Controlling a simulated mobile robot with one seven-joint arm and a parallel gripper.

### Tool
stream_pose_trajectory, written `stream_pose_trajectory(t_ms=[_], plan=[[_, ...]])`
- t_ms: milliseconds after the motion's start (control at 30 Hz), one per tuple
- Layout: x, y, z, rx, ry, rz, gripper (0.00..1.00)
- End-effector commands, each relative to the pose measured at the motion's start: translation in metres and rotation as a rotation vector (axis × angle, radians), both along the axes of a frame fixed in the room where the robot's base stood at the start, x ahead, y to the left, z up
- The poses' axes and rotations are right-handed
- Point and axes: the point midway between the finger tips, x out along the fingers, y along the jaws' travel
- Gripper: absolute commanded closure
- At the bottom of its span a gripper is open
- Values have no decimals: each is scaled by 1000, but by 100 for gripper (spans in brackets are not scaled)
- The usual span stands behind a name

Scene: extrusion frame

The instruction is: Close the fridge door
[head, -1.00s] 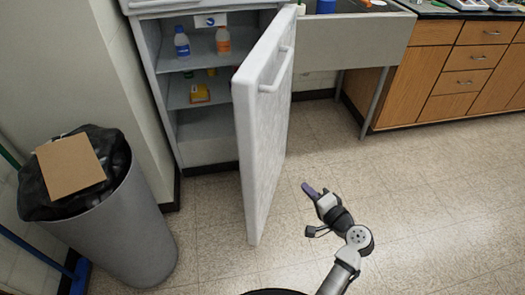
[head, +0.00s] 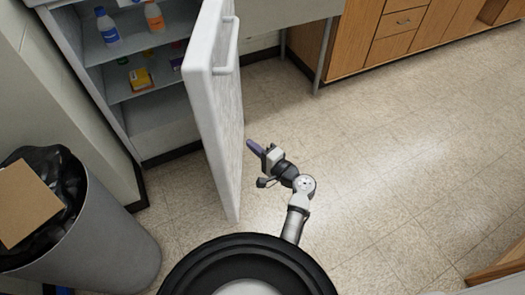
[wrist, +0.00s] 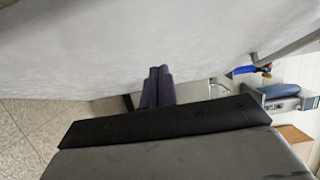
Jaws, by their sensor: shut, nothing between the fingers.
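The white fridge door (head: 224,120) stands wide open in the head view, hinged on the right side of the fridge, with a bar handle (head: 230,45) on its outer face. The open fridge (head: 160,110) shows shelves with bottles and small boxes. My gripper (head: 252,146) is shut and empty, just right of the door's outer face. In the wrist view its dark fingers (wrist: 158,86) are together, and the pale door face (wrist: 130,45) fills the upper part. I cannot tell whether the fingertips touch the door.
A grey trash bin (head: 100,240) with a black bag and cardboard stands at left, near the fridge. Wooden cabinets (head: 400,30) line the back right. The tiled floor (head: 370,150) to the right of my arm is clear.

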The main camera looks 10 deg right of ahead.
Motion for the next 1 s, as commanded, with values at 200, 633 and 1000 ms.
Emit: stream_pose_trajectory(t_ms=[200,633,1000], plan=[[25,32,3,1,2,4,100],[28,56,0,0,0,0,100],[28,58,0,0,0,-6,100]])
